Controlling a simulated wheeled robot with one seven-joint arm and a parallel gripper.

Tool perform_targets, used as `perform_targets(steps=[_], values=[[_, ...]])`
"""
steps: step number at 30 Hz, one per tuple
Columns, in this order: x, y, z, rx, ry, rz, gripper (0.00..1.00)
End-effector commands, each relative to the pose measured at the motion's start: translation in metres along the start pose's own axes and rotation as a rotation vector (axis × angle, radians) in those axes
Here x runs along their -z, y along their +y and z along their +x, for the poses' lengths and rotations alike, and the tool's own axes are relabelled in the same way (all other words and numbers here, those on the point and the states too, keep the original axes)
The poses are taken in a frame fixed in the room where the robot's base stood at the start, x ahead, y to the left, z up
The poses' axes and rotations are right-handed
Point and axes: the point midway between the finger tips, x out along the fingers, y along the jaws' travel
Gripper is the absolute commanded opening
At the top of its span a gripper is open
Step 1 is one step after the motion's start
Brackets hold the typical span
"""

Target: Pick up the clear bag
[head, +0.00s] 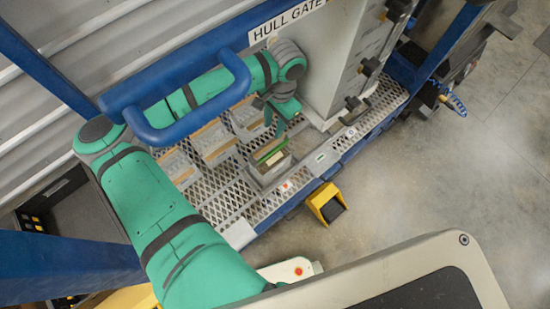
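My gripper (280,127) is at the end of my green arm, pointing down over the metal grating beside the white cabinet. It is above the far edge of a grey bin (264,180) that holds green and pale yellow flat items. The finger gap is too small to make out, and I cannot see anything held. I cannot clearly pick out the clear bag. Pale, translucent-looking contents show in the grey bins to the left, such as one bin (213,141), but they are too small to tell apart.
A blue tubular rail (190,128) crosses close to my arm. A white cabinet (345,60) with black latches stands right of the bins, under a HULL GATE sign (287,20). A yellow pedal (326,203) is on the floor. The concrete floor to the right is clear.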

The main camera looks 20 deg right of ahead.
Motion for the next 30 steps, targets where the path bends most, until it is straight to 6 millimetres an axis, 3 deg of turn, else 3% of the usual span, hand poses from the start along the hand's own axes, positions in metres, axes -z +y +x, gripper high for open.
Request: perform_targets(steps=[9,17,30], values=[[-0.003,0.000,0.040,0.001,-0.005,0.004,0.32],[-0.004,-0.001,0.059,0.001,-0.003,0.004,0.32],[-0.006,-0.003,0.107,0.002,-0.003,0.005,0.32]])
